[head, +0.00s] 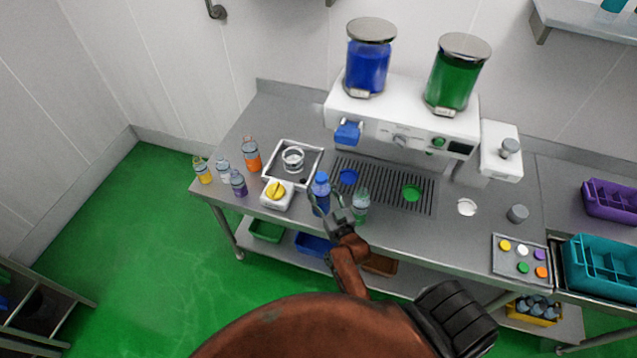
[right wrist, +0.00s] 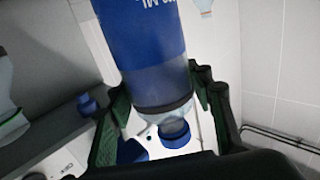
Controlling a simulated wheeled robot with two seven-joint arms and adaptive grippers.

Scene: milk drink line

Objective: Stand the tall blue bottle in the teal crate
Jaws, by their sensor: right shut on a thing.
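The tall blue bottle (head: 320,190) is at the table's front, left of the drip grate, and looks roughly upright. My right gripper (head: 334,207) is shut on it from the front right. In the right wrist view the bottle (right wrist: 145,40), with its blue label, fills the gap between the gripper's green-edged fingers (right wrist: 158,85). Whether its base touches the table is hard to tell. The teal crate (head: 584,286) with dividers stands at the far right. Its visible compartments look empty. My left gripper is not in view.
The dispenser (head: 400,120) stands behind.

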